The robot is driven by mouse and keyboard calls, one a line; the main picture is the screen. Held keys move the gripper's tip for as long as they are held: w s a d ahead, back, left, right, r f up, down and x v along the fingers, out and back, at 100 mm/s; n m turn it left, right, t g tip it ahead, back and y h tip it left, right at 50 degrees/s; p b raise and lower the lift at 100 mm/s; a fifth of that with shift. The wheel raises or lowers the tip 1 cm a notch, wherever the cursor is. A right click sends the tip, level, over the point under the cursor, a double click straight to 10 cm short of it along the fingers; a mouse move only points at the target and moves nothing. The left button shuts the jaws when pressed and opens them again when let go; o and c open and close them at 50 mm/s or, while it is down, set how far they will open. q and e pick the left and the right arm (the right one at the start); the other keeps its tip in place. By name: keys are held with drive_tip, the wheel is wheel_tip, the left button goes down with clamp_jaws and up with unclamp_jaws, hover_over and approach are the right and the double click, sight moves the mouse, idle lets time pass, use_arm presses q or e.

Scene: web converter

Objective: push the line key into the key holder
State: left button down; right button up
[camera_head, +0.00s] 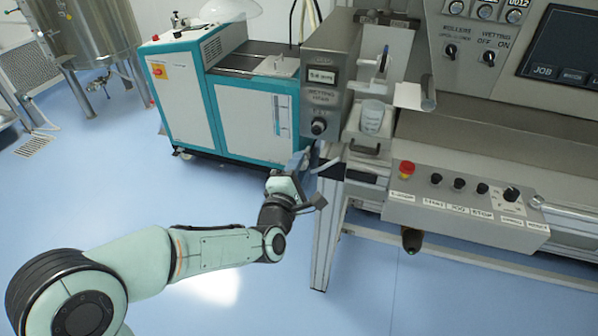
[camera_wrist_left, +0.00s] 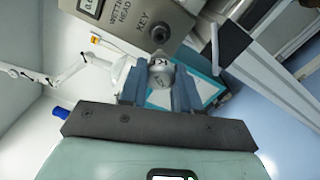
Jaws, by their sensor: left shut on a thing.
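My left gripper (camera_head: 304,158) is just below the front of the grey wetting head box (camera_head: 327,75) in the head view. In the left wrist view its two blue-grey fingers (camera_wrist_left: 159,88) are shut on the line key (camera_wrist_left: 160,75), a silvery round piece with dark lettering on its end. The key holder (camera_wrist_left: 160,35) is a dark round socket on the box face beside the word KEY. It also shows in the head view (camera_head: 319,126). The key appears apart from the holder, slightly below it in the wrist picture. In the head view I cannot make out the key. My right gripper is not in view.
A white and teal cabinet (camera_head: 190,98) stands behind and left of the box. A clear cup (camera_head: 372,117) sits on the ledge right of it. A control panel (camera_head: 465,205) with a red button (camera_head: 406,169) juts out at right. The blue floor is open at front left.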

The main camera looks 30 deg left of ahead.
use_arm(q)
drive_tip(key=shift+b+x, duration=0.6)
drive_tip(key=shift+x, duration=1.95)
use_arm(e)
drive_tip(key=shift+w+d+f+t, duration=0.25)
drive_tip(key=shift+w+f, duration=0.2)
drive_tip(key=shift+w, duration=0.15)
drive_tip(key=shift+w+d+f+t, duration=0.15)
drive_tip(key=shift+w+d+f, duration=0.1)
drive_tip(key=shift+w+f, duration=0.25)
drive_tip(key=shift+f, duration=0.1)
use_arm(q)
drive_tip(key=shift+b, duration=0.4)
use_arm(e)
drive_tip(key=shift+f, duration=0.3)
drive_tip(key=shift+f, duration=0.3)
